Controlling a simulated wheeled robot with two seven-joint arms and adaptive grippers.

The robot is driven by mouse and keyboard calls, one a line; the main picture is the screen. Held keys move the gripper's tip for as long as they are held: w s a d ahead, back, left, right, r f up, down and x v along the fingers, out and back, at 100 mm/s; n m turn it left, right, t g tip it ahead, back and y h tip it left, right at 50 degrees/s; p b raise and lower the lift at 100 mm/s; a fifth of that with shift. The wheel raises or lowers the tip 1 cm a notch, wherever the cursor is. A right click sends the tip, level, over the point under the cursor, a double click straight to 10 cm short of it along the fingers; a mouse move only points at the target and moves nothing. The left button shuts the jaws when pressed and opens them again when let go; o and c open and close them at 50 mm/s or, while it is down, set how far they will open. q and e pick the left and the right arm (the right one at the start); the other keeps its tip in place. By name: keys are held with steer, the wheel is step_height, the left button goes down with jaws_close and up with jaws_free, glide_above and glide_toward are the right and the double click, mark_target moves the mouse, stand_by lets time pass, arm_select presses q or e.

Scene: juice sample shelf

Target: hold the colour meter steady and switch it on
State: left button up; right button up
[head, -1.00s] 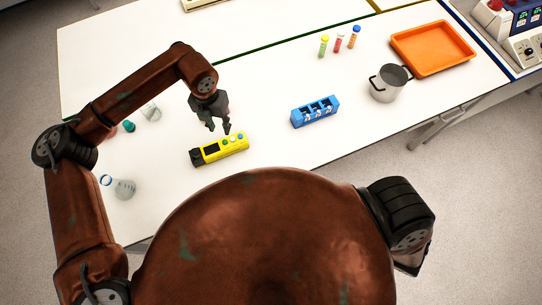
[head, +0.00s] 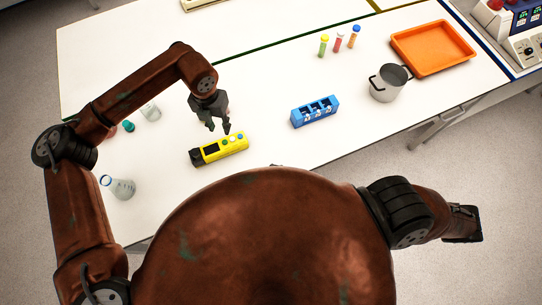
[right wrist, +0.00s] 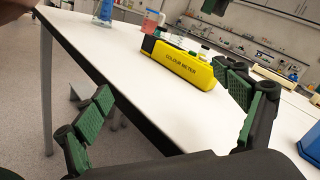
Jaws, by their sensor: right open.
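The yellow colour meter (head: 219,148) lies on the white table, with a dark display and several coloured buttons on top. In the right wrist view its side, lettered COLOUR METER (right wrist: 184,62), faces me beyond the fingertips. My left gripper (head: 218,129) hangs just above and behind the meter, fingers apart with nothing between them. My right gripper (right wrist: 166,84) is open and empty, its green-padded fingers on either side of the view and the meter ahead, nearer the right finger. My own body hides most of the right gripper in the head view.
A blue rack (head: 315,112) stands right of the meter, with a metal pot (head: 388,84) and orange tray (head: 432,48) farther right. Several capped vials (head: 338,43) stand behind. Flasks (head: 122,188) are at the left. The table between meter and rack is clear.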

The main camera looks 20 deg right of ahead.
mark_target(235, 139)
steer(key=w+d+m, duration=0.1)
steer(key=w+m, duration=0.1)
steer(key=w+d+m+h, duration=0.1)
steer(key=w+m, duration=0.1)
steer(key=w+d+r+m+t, duration=0.1)
steer(key=w+d+m, duration=0.1)
steer(key=shift+w+r, duration=0.1)
steer(key=shift+w, duration=0.15)
steer(key=shift+w+d+m+h, duration=0.4)
steer(key=shift+w+m, duration=0.2)
steer(key=shift+m, duration=0.4)
steer(key=shift+w+a, duration=0.1)
steer(key=shift+w, duration=0.2)
steer(key=x, duration=1.1)
steer(key=shift+w+a, duration=0.15)
steer(key=shift+c, duration=0.4)
jaws_close()
